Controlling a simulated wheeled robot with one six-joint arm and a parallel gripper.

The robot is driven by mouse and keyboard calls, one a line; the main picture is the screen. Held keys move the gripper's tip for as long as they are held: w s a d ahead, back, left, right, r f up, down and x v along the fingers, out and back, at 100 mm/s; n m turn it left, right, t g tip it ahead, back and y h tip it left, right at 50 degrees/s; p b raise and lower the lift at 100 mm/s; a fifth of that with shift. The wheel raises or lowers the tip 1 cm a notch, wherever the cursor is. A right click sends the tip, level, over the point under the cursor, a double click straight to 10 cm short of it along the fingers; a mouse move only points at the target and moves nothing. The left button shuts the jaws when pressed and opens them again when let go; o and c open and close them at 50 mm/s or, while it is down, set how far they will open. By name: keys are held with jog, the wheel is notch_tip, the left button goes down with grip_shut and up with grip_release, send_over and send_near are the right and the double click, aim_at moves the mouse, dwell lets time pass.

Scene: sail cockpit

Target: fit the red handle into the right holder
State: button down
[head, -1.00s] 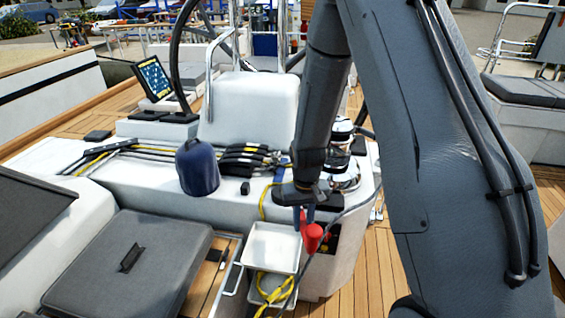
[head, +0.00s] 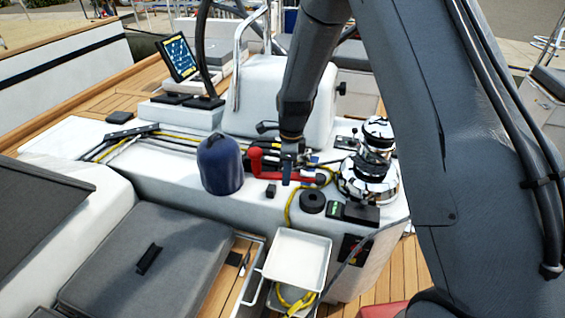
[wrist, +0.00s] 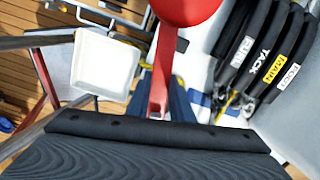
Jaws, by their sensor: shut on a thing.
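The red handle (head: 304,178) is in my gripper (head: 288,174), held level above the white console, beside the blue cover. Its red knob (wrist: 187,8) shows at the top of the wrist view, and its flat arm (wrist: 160,75) runs down between my fingers (wrist: 160,100). The fingers are shut on the arm. A black round ring (head: 312,201) lies on the console, right of and below the handle. A white open box (head: 298,258) is on the console's front; it also shows in the wrist view (wrist: 104,64). I cannot tell which thing is the right holder.
A dark blue cover (head: 220,165) stands left of my gripper. Chrome winches (head: 368,180) stand close on the right. Labelled black rope clutches (wrist: 265,52) and a yellow rope (head: 289,208) are nearby. A grey cushion (head: 150,260) lies at front left.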

jog(key=shift+w+a+r+m, duration=0.15)
jog(key=shift+w+a+m, duration=0.35)
jog(key=shift+w+m, duration=0.15)
jog(key=shift+f+b, duration=1.5)
jog(key=shift+f, duration=0.55)
jog(key=shift+a, duration=0.1)
jog(key=shift+f+b, duration=0.45)
jog(key=shift+f, duration=1.4)
dwell(0.3)
jog(key=c, duration=1)
grip_release()
jog(key=shift+r, duration=0.1)
